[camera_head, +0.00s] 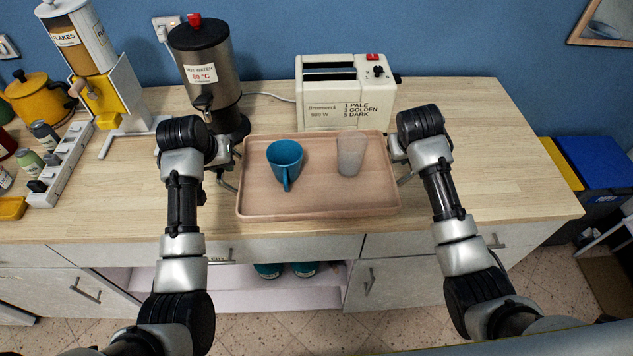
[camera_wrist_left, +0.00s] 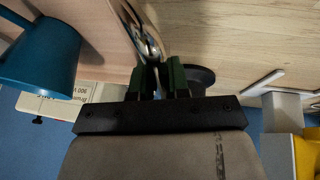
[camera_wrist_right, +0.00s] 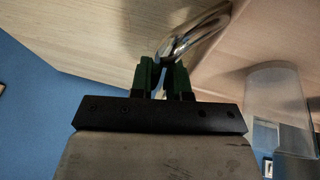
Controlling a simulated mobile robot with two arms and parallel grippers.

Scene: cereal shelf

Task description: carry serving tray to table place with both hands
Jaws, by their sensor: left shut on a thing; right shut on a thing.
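The serving tray (camera_head: 317,200) is a light wooden tray at the front of the counter, in the middle of the head view. A blue mug (camera_head: 285,162) and a frosted cup (camera_head: 350,154) stand upright on it. My left gripper (camera_head: 234,160) is at the tray's left side; in the left wrist view its fingers (camera_wrist_left: 157,78) are shut on a metal handle (camera_wrist_left: 146,35). My right gripper (camera_head: 396,160) is at the tray's right side; in the right wrist view its fingers (camera_wrist_right: 164,75) are shut on the other metal handle (camera_wrist_right: 195,35). I cannot tell whether the tray touches the counter.
A toaster (camera_head: 347,98) stands behind the tray and a hot water dispenser (camera_head: 208,65) behind its left corner. The counter at right (camera_head: 500,150) is clear.

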